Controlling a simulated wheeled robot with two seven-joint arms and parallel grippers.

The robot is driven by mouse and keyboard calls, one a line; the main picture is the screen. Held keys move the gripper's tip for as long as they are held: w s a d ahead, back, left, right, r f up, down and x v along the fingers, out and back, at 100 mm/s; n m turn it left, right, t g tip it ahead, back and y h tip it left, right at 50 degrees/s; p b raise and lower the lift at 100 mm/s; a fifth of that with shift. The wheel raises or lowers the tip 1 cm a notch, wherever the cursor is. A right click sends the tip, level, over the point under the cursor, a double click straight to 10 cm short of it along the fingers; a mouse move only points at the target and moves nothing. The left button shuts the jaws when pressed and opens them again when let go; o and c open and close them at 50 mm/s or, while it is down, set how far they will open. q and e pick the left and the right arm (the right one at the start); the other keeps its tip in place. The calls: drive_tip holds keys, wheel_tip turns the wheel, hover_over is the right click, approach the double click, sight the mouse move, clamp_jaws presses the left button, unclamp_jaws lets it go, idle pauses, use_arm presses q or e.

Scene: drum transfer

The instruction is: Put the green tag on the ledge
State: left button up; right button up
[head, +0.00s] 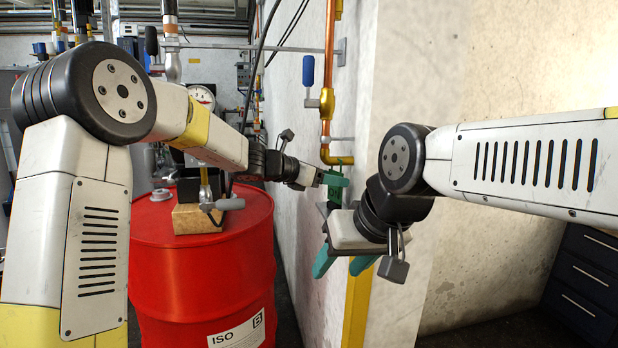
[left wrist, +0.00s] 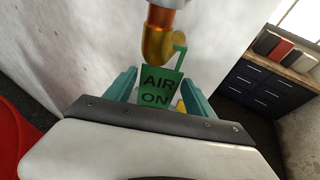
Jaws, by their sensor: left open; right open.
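The green tag (left wrist: 160,86) reads "AIR ON" in the left wrist view. It hangs upright at the brass pipe elbow (left wrist: 158,45), with a hook-shaped green top beside the elbow. A small green part of the tag (head: 344,160) shows below the pipe in the head view. My left gripper (head: 335,186) is open, with its teal fingers on either side of the tag in the wrist view; I cannot tell whether they touch it. My right gripper (head: 342,263) is open and empty, lower and nearer. I cannot make out the ledge with certainty.
A red drum (head: 200,265) stands left of the wall, with a wooden block (head: 198,218) on top. A copper pipe (head: 329,50) with a blue-handled valve runs down the wall. A dark drawer cabinet (head: 590,270) stands at the right; its wooden top (left wrist: 275,65) holds books.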

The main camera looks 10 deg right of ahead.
use_arm(q)
drive_tip(key=v, duration=1)
drive_tip(key=s+a+f+m+y, duration=0.3)
drive_tip(key=s+a+m, duration=0.4)
drive_tip(key=s+m, duration=0.1)
drive_tip(key=s+a+f+m+y, duration=0.2)
drive_tip(key=s+a+m+y, duration=0.2)
drive_tip(key=s+a+m, duration=0.3)
drive_tip(key=s+a+f+m+y, duration=0.3)
drive_tip(key=s+a+m, duration=0.5)
drive_tip(key=s, duration=0.5)
drive_tip(key=shift+s+a+f+m+y, duration=0.2)
drive_tip(key=shift+a+f+m+y, duration=0.1)
drive_tip(key=shift+a+y, duration=0.25)
